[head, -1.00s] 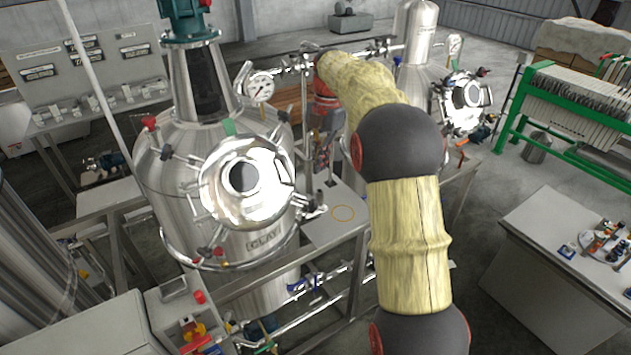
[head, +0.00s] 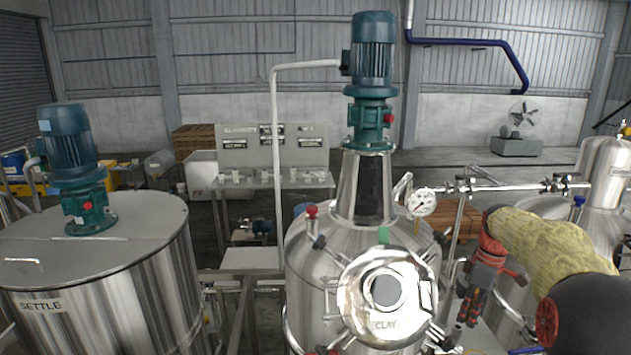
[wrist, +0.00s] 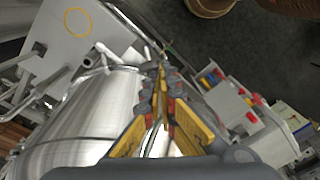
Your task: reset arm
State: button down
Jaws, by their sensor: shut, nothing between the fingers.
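My gripper (head: 468,312) hangs with its fingers pointing down, just right of the steel tank marked CLAY (head: 310,265) in the head view. My arm reaches it from the right edge. In the wrist view my gripper (wrist: 161,72) shows yellow and grey fingers, closed together at the tips with nothing between them. A shiny steel tank wall (wrist: 95,115) lies below and to the left of the fingers there. I cannot tell the exact gap between the fingers and the tank.
The SETTLE tank (head: 130,270) stands at the left. A pressure gauge (head: 421,203) and piping (head: 510,188) lie close to my arm. Another steel tank (head: 606,165) is at the right. The wrist view shows a yellow ring (wrist: 77,22) on a plate and a box with buttons (wrist: 232,105).

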jog(key=s+a+f+m+t+b, duration=0.2)
jog(key=s+a+f+b, duration=0.4)
jog(key=s, duration=0.4)
jog(key=s+a+f+m+t+b, duration=0.2)
jog(key=s+a+f+m+b, duration=0.2)
jog(key=s+a+f+b, duration=0.3)
jog(key=s+a+f+m+t+h+b, duration=0.1)
jog(key=s+a+f+m+b, duration=0.3)
jog(key=s+b, duration=0.9)
jog(key=s+a+f, duration=0.2)
jog(key=a+f, duration=0.1)
jog(key=f, duration=0.1)
jog(key=shift+s+t, duration=0.2)
jog(key=shift+t, duration=0.2)
